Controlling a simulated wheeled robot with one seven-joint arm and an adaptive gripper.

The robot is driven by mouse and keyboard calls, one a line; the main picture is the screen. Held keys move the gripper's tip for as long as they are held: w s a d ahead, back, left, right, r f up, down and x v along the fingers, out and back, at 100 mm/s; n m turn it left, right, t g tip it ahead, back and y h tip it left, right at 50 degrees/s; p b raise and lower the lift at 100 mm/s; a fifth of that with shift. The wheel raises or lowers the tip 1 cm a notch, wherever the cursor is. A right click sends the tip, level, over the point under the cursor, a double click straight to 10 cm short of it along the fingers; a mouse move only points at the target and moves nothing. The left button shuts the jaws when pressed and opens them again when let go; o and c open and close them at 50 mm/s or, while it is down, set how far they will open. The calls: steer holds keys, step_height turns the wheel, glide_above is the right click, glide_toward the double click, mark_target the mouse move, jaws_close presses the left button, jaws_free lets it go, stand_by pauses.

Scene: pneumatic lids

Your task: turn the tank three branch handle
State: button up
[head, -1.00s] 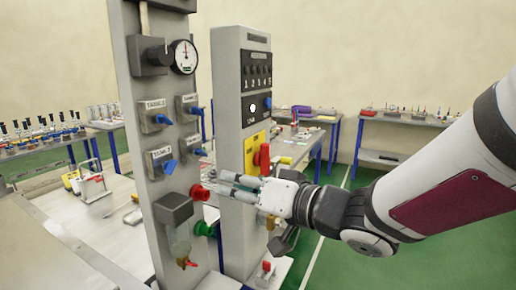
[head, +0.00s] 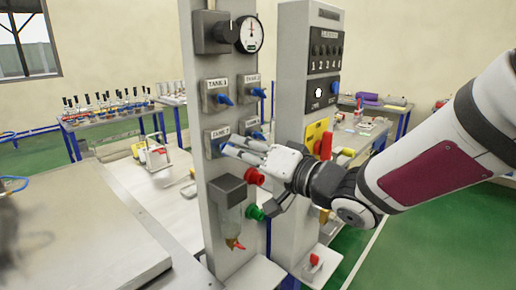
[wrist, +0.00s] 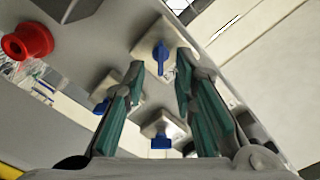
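A grey panel (head: 197,150) carries blue handles on plates with TANK labels, too small to read surely. The lower-left plate (head: 213,141), which seems to be tank three, has a blue handle (head: 224,150). My gripper (head: 234,145) is at this handle in the head view, partly covering it. In the wrist view my gripper (wrist: 160,64) is open, with a blue handle (wrist: 160,58) between its fingertips. The handle looks clear of both fingers; whether they touch it I cannot tell. Two other blue handles also show in the wrist view.
A red button (head: 254,176) and a green button (head: 255,212) sit below my gripper; the red one also shows in the wrist view (wrist: 28,41). A grey box (head: 228,188) juts out below the plate. A second panel (head: 290,130) with a red handle (head: 323,145) stands to the right.

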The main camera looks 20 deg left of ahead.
steer(key=shift+x, duration=1.35)
steer(key=shift+c, duration=0.6)
jaws_close()
